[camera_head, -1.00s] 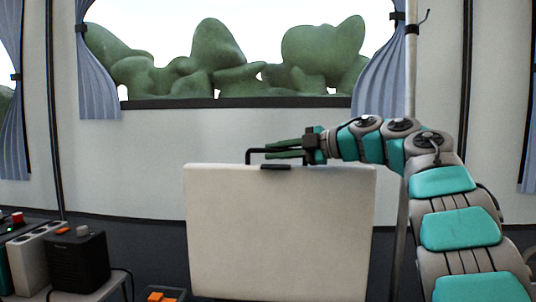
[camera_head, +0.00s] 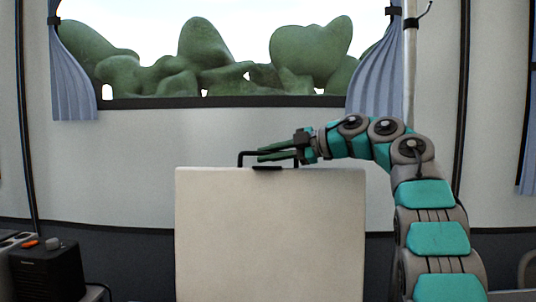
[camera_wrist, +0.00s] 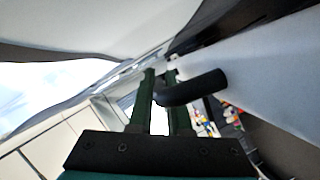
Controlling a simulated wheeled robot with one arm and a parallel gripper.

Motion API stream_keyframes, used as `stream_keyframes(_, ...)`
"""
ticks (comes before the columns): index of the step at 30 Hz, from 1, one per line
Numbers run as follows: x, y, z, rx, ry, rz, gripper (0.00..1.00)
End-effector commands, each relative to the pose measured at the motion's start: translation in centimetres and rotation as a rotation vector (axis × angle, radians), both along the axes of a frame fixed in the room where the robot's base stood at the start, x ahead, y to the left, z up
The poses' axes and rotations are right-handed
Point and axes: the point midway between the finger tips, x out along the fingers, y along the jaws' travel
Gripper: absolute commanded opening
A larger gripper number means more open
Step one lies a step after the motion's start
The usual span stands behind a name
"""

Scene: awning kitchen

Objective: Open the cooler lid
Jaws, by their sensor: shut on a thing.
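The pale cooler lid (camera_head: 270,235) stands as a large upright panel in the middle of the head view. A black handle (camera_head: 240,158) is fixed to its top edge; the handle also shows as a dark bar in the wrist view (camera_wrist: 200,85). My gripper (camera_head: 262,154) reaches in from the right at the top edge, its green fingers shut on the handle. In the wrist view my gripper (camera_wrist: 160,78) has the bar at its fingertips. The cooler body is not visible in the head view.
A black box (camera_head: 48,272) stands at the lower left. A wall with a wide window (camera_head: 225,100) and blue curtains (camera_head: 75,75) is behind the lid. A thin pale pole (camera_head: 410,80) stands behind my arm. Small coloured items (camera_wrist: 230,115) show in the wrist view.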

Motion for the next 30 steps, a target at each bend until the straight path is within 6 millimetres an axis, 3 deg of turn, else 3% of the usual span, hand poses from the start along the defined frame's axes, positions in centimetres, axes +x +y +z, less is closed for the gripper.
stream_keyframes(10,0.05,0.10,-0.26,-0.002,0.005,0.003,0.00)
stream_keyframes(11,0.06,0.10,-0.27,-0.002,0.005,0.003,0.18)
stream_keyframes(18,0.05,0.06,-0.18,-0.001,0.003,0.002,0.45)
stream_keyframes(30,-0.28,-0.82,0.11,0.000,0.002,0.000,0.46)
